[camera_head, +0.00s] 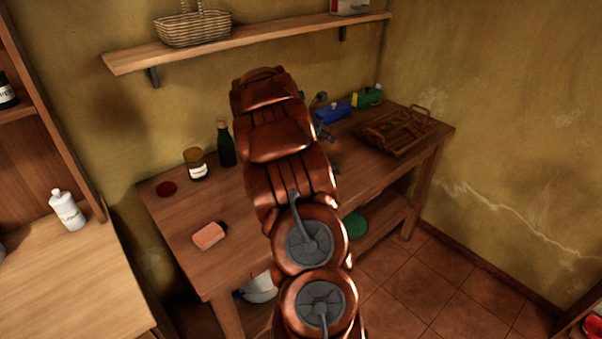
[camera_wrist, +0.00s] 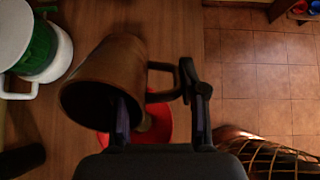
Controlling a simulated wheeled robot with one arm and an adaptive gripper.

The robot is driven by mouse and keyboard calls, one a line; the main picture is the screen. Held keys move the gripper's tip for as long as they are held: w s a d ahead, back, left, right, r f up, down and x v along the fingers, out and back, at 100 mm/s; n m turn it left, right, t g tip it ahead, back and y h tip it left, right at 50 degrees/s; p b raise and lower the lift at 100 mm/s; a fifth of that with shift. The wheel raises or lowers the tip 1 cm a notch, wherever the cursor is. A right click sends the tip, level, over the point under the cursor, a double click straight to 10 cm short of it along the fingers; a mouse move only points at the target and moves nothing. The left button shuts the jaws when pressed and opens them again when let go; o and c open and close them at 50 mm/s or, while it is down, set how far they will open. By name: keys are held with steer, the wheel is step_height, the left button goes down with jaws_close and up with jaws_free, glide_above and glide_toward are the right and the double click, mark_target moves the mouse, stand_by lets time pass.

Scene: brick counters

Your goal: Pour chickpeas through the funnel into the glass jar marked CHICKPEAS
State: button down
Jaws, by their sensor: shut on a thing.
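No jar marked CHICKPEAS can be identified.
On the table (camera_head: 190,222) are a red disc (camera_head: 167,188), a green bottle (camera_head: 225,145), a pinkish block (camera_head: 208,236), a blue box (camera_head: 333,111) and a wooden tray (camera_head: 375,130). A shelf (camera_head: 270,38) hangs above. A white-and-green object (camera_wrist: 48,60) lies left of the vessel.

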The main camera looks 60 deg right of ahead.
steer(key=h+b, duration=0.1)
steer(key=b, duration=0.5)
steer(key=f+h+b, duration=0.1)
steer(key=h+b, duration=0.1)
steer(key=b, duration=0.5)
steer(key=g+h+b, duration=0.1)
steer(key=h+b, duration=0.1)
steer(key=b, duration=0.4)
steer(key=shift+w+a+f, duration=0.1)
steer(key=shift+a+f, duration=0.25)
steer(key=shift+f, duration=0.05)
steer(key=shift+b, duration=0.35)
steer(key=shift+a+r+g+h+b, duration=0.2)
steer(key=shift+h+b, duration=0.5)
steer(key=shift+b, duration=0.45)
steer(key=shift+a+r+g+h+b, duration=0.15)
steer(key=shift+h+b, duration=0.55)
steer(key=shift+b, duration=0.4)
